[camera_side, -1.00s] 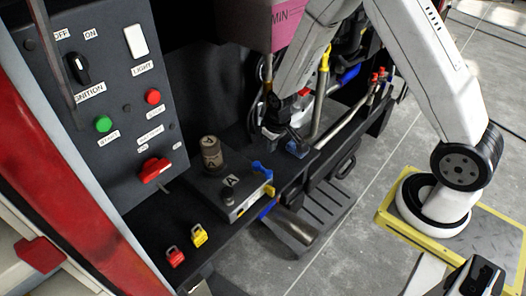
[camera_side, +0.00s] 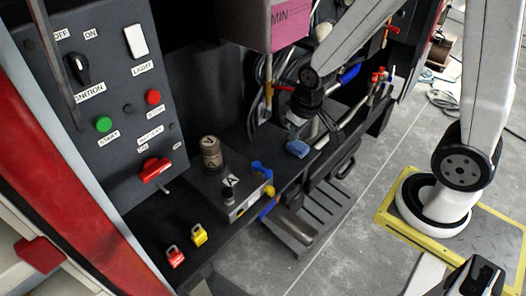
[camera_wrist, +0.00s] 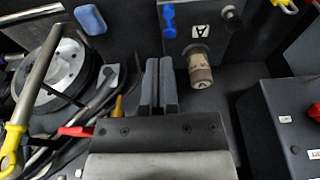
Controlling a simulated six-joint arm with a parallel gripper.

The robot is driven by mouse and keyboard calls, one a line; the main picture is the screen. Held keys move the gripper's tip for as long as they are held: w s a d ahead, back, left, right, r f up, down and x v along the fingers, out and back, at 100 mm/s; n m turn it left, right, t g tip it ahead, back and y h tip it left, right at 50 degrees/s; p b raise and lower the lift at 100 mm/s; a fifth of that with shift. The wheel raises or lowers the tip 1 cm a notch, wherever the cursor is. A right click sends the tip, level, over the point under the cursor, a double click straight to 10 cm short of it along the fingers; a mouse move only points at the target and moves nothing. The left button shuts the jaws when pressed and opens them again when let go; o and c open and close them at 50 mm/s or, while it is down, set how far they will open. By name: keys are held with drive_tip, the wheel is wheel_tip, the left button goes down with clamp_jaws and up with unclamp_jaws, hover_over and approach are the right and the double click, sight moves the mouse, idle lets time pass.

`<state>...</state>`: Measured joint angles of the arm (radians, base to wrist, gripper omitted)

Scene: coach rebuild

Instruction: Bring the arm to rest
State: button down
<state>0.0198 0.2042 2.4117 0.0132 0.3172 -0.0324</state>
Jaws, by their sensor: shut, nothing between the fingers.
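My gripper (camera_wrist: 157,80) shows at the middle of the wrist view, with its two dark grey fingers shut together and nothing between them. In the side view, my forearm comes down from the upper right to a dark wrist above the back of the black shelf (camera_side: 130,228). The fingers are hard to make out there against the clutter. In the wrist view, a tan cylinder (camera_wrist: 201,72) marked A and a blue lever (camera_wrist: 169,22) lie to the right of the fingers. A blue block (camera_wrist: 90,19) lies to their left.
A grey control panel (camera_side: 115,120) with a red switch (camera_side: 154,170) stands at the left. Red (camera_side: 174,257) and yellow (camera_side: 199,235) padlocks sit on the shelf. Pipes and a round drum (camera_wrist: 62,72) crowd the space by my gripper. The floor (camera_side: 350,245) is open.

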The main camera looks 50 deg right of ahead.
drive_tip(key=s, duration=0.1)
drive_tip(key=s+r, duration=0.1)
drive_tip(key=s, duration=0.1)
drive_tip(key=s+r, duration=0.1)
drive_tip(key=shift+s+a+r, duration=0.2)
drive_tip(key=shift+s+a, duration=0.05)
drive_tip(key=shift+a, duration=0.05)
idle(1.0)
